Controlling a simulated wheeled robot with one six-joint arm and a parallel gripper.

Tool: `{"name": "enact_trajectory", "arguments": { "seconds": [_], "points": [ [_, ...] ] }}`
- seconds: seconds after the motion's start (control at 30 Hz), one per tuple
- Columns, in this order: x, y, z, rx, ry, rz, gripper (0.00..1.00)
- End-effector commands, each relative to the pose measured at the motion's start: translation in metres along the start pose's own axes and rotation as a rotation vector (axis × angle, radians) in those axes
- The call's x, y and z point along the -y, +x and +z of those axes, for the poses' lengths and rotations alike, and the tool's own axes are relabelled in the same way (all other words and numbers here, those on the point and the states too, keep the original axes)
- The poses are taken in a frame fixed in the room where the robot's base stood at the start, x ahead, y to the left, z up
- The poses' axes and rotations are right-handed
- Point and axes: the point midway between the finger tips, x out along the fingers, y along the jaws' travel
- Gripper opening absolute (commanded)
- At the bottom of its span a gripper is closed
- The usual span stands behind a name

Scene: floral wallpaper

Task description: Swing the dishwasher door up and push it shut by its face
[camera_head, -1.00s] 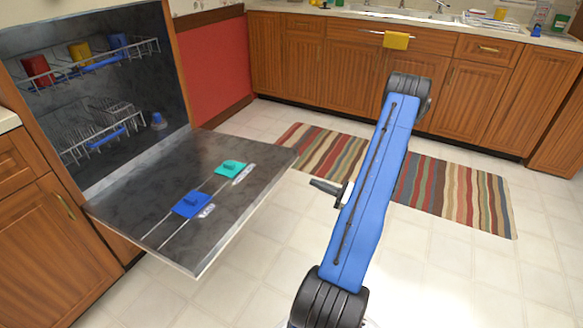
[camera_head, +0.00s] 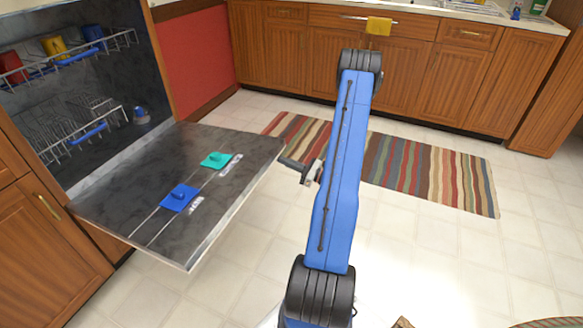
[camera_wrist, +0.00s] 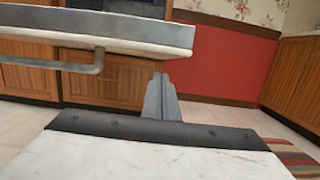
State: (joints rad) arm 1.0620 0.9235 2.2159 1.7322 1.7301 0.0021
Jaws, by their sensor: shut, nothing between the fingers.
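The dishwasher door (camera_head: 150,225) hangs open, lowered to about level, with its dark inner side facing up. In the wrist view the door (camera_wrist: 120,38) shows nearly edge-on across the upper left, with a grey bar handle (camera_wrist: 80,67) on its outer face. My gripper (camera_head: 283,162) is shut and empty, just off the door's free edge near its far right corner. In the wrist view its fingertips (camera_wrist: 158,82) appear just below the door's edge, right of the handle. I cannot tell whether they touch the door.
The dishwasher's racks (camera_head: 75,125) stand inside the cavity, with red, yellow and blue cups on the upper one. Wooden cabinets (camera_head: 440,80) line the back. A striped rug (camera_head: 430,172) lies on the floor behind my arm. Tiled floor in front of the door is clear.

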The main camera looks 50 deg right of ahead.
Motion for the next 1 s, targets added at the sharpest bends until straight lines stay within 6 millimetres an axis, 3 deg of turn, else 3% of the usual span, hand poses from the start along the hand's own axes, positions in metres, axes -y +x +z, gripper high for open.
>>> {"name": "enact_trajectory", "arguments": {
  "seconds": [0.23, 0.77, 1.0],
  "points": [
    [0.0, 0.005, 0.021, 0.0, -0.001, 0.0, 0.0],
    [0.0, 0.006, 0.026, -0.001, 0.0, 0.0, 0.0],
    [0.0, 0.008, 0.038, -0.018, -0.003, 0.0, 0.0]
  ]
}}
